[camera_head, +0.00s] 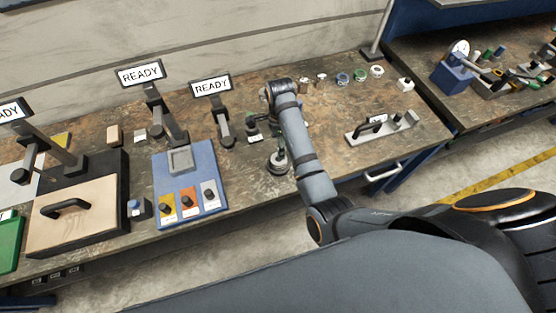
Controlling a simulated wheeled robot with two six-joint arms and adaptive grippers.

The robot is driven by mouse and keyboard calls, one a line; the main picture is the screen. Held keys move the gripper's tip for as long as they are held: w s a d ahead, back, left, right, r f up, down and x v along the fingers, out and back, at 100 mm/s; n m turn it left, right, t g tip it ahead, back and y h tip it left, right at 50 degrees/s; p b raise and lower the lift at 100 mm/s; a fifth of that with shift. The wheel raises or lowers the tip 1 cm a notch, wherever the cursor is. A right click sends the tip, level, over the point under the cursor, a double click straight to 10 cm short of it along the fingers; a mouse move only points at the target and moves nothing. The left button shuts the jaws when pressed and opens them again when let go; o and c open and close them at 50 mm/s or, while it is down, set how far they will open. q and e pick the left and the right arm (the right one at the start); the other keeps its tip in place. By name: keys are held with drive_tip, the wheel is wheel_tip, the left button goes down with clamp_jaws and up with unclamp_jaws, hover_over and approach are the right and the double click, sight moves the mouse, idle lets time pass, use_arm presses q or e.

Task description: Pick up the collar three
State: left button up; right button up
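A row of small ring-like parts stands at the back of the workbench: a silver one (303,80), another silver one (321,79), a bluish one (342,79), a green one (360,75) and a whitish one (376,71). No label shows which is collar three. My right arm reaches in from the lower right, and its wrist is left of this row. My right gripper is mostly hidden behind the wrist and forearm; its fingers cannot be made out. The parts stand apart from the arm. My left gripper is not in view.
A round dark-based part (278,163) stands beside the forearm. A blue control panel (190,185) and READY displays (141,73) are left. Bare bench lies before the row.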

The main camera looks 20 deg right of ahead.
wheel_tip(320, 180, down, 5)
drive_tip(key=shift+f+p, duration=0.2)
drive_tip(key=shift+p, duration=0.25)
drive_tip(key=shift+a+f, duration=0.1)
drive_tip(key=shift+f, duration=0.1)
drive_tip(key=f, duration=0.1)
drive_tip(key=f+p, duration=0.1)
drive_tip(key=f, duration=0.2)
drive_tip(key=shift+s+a, duration=0.15)
drive_tip(key=shift+a, duration=0.1)
drive_tip(key=shift+f, duration=0.4)
drive_tip(key=shift+r, duration=0.1)
clamp_jaws()
